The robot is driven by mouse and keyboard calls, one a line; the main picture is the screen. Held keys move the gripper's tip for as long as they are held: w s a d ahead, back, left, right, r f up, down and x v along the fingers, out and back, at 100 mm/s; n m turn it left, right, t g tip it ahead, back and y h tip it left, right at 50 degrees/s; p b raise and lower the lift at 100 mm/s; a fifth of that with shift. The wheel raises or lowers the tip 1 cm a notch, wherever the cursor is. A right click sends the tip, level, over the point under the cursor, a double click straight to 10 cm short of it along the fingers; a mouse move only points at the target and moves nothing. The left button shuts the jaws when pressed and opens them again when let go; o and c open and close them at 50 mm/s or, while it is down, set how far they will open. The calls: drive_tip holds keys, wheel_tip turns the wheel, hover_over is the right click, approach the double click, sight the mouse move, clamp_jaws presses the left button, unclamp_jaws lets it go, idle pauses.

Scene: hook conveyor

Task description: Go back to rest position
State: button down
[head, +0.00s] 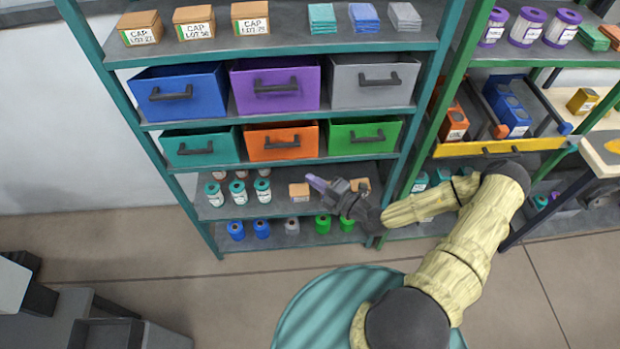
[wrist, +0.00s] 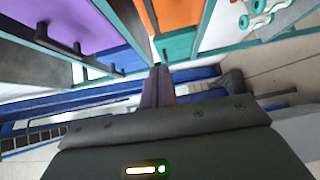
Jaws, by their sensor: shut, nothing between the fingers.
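My gripper (head: 313,181) is in front of the lower part of the teal shelf rack (head: 408,130) in the head view, pointing left. Its purple fingers are together and hold nothing. In the wrist view the closed fingers (wrist: 158,82) reach forward at the middle. My arm, in a pale yellow cover, stretches out from the lower right and bends toward the rack. Part of the shelf behind my gripper is hidden.
The rack holds blue (head: 181,92), purple (head: 276,84) and grey (head: 372,82) drawers, with teal, orange and green ones below. White jars (head: 238,191) and coloured rolls (head: 262,229) fill the low shelves. A green-framed rack (head: 452,100) stands right.

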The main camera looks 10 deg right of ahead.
drive_tip(key=shift+d, duration=0.25)
drive_tip(key=s+a+r+n+g+h+b, duration=0.1)
drive_tip(key=s+r+n+g, duration=0.1)
drive_tip(key=s+n+g, duration=0.8)
drive_tip(key=s+a+r+n+g+h+b, duration=0.15)
drive_tip(key=s+n+g, duration=0.3)
drive_tip(key=n, duration=1.15)
drive_tip(key=d+r+n+t+h, duration=0.2)
drive_tip(key=d+r+n+h, duration=0.2)
drive_tip(key=r+n, duration=0.3)
drive_tip(key=d+r+n+t+h, duration=0.2)
drive_tip(key=d+r+n+h, duration=0.3)
drive_tip(key=n, duration=0.7)
wheel_tip(320, 180, up, 2)
drive_tip(key=shift+s+r+n+h, duration=0.1)
drive_tip(key=shift+s+n+h, duration=0.2)
drive_tip(key=shift+s+h, duration=0.15)
